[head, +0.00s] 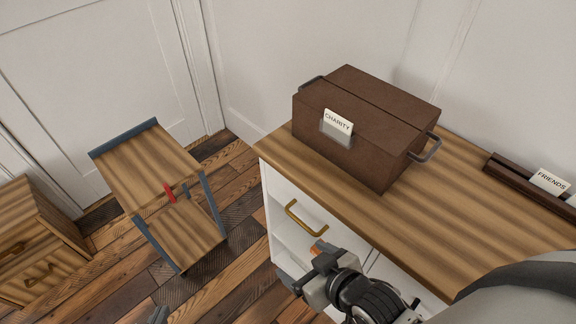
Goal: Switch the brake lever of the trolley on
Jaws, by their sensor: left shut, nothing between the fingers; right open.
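The trolley (150,165) stands on the floor at left, with wooden shelves and a blue-grey frame. Its red brake lever (169,193) is at the near right edge of the top shelf, tilted, with a small dark part beside it. I cannot tell the lever's setting for sure. My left gripper (160,315) shows only as a grey tip at the bottom edge, below and apart from the trolley; it is shut and empty. My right gripper (301,267) is open and empty in front of the white drawers, right of the trolley and apart from the lever.
A wooden-topped white cabinet (450,225) with a brass handle (305,218) fills the right. On it are a brown box (370,150) labelled CHARITY and a dark holder with a FRIENDS card (550,181). A wooden drawer unit (35,240) stands at left. Plank floor shows between.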

